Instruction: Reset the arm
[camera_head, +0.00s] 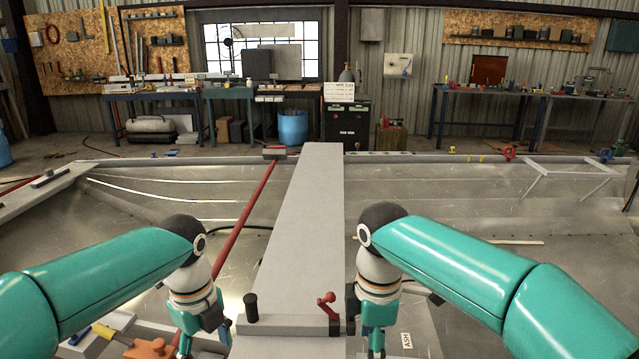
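My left arm, teal with black joints, comes in from the left, bent at the elbow. My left gripper (205,338) points down left of the central white beam, with its fingers apart and nothing seen between them. My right arm comes in from the right in a roughly mirrored pose. My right gripper (372,338) points down just right of the beam's near end. Its fingers show edge-on, so their opening cannot be told. No held object shows in either gripper.
A long white beam (305,200) runs down the middle of the metal hull (450,210). At its near end are a red lever (327,305) and a black knob (251,307). A red bar (245,215) slants left of it. An orange clamp (148,347) lies near the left gripper. Workbenches stand behind.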

